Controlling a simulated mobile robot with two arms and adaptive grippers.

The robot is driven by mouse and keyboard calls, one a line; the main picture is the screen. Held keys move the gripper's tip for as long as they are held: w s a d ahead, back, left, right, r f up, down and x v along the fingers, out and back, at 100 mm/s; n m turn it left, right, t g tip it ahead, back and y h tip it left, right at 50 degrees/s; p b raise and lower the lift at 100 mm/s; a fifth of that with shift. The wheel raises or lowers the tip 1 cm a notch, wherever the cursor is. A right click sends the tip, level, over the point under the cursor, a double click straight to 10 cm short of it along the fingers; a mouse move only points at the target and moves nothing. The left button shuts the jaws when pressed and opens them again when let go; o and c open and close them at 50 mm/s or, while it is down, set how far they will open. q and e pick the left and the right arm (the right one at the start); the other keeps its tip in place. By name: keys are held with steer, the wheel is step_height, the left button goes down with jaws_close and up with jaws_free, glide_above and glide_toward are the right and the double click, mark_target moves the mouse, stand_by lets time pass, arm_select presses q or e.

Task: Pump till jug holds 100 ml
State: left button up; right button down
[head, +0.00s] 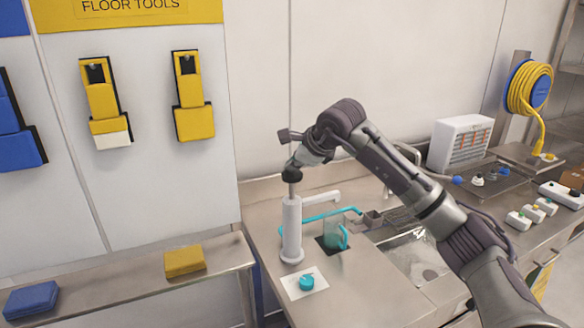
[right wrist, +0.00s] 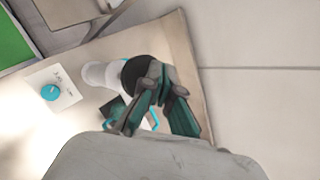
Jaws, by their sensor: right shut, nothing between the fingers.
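A white upright pump (head: 291,232) with a dark round knob (head: 291,174) on its rod stands on the steel counter. Its spout reaches right. A clear teal jug (head: 334,236) with a bright teal handle stands on a dark square to its right; its liquid level is too small to read. My right gripper (head: 300,160) is shut and empty, at the pump knob from above. In the right wrist view the fingers (right wrist: 158,105) are closed beside the black knob (right wrist: 138,72); I cannot tell whether they touch it. My left gripper is not in view.
A teal cap (head: 306,283) lies on a white card in front of the pump. A sink (head: 418,258) lies right of the jug, under my right arm. A white heater-like box (head: 460,143) and a yellow hose reel (head: 528,88) are farther right.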

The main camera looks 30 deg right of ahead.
steer(key=shift+r+p, duration=0.35)
steer(key=shift+r, duration=0.35)
steer(key=shift+r, duration=0.1)
step_height(320, 180, up, 5)
steer(key=p, duration=0.3)
steer(key=shift+p, duration=0.4)
stand_by(1.3)
steer(key=shift+b, duration=0.4)
step_height(320, 180, up, 4)
steer(key=b, duration=0.2)
steer(key=shift+b, duration=0.4)
